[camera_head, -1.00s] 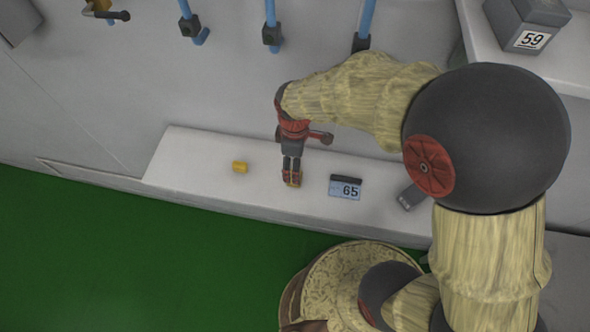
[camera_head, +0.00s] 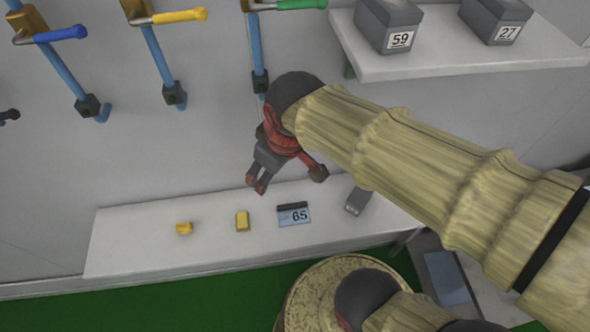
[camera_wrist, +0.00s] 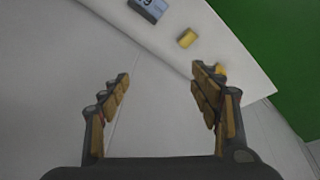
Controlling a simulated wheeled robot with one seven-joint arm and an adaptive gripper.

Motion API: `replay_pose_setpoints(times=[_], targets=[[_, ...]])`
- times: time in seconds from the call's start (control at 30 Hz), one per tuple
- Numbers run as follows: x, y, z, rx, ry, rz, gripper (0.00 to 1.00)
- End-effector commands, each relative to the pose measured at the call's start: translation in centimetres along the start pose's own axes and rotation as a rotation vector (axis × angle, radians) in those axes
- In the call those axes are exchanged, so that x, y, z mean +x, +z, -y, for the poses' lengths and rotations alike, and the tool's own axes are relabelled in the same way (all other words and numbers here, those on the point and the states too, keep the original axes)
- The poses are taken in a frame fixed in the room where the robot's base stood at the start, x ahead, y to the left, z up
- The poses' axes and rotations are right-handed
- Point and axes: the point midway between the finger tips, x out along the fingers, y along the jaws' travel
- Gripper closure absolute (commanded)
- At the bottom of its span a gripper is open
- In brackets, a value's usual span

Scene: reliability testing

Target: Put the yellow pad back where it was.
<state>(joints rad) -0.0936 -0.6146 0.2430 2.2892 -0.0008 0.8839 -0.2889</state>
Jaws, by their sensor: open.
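Two small yellow pieces lie apart on the white ledge (camera_head: 135,250): a left one (camera_head: 184,228) and a block-like right one (camera_head: 242,221) beside the display marked 65. I cannot tell which is the task's pad. My gripper (camera_head: 257,184) hangs above and behind the ledge, above the right piece in the picture, touching neither. In the wrist view its fingers (camera_wrist: 160,85) are spread and nothing is between them. That view shows one yellow piece (camera_wrist: 187,38) clear beyond the fingers and another (camera_wrist: 220,69) partly hidden by the right finger.
The display marked 65 (camera_head: 294,214) and a dark grey block (camera_head: 357,200) sit on the ledge. Coloured-handled levers (camera_head: 180,16) hang on the wall. An upper shelf (camera_head: 450,62) holds boxes marked 59 and 27. The floor is green (camera_head: 190,308).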

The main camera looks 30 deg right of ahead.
Motion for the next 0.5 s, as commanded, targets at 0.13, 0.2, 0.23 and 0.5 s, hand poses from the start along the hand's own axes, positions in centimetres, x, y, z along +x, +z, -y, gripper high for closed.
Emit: replay_pose_setpoints(times=[0.13, 0.2, 0.23, 0.5], targets=[[-3.8, 3.2, -1.0, 0.249, 0.045, -0.099, 0.37], [-4.6, 4.0, -1.1, 0.319, 0.054, -0.126, 0.37], [-4.8, 4.3, -1.1, 0.339, 0.056, -0.133, 0.37], [-5.1, 4.7, -1.2, 0.378, 0.059, -0.145, 0.37]])
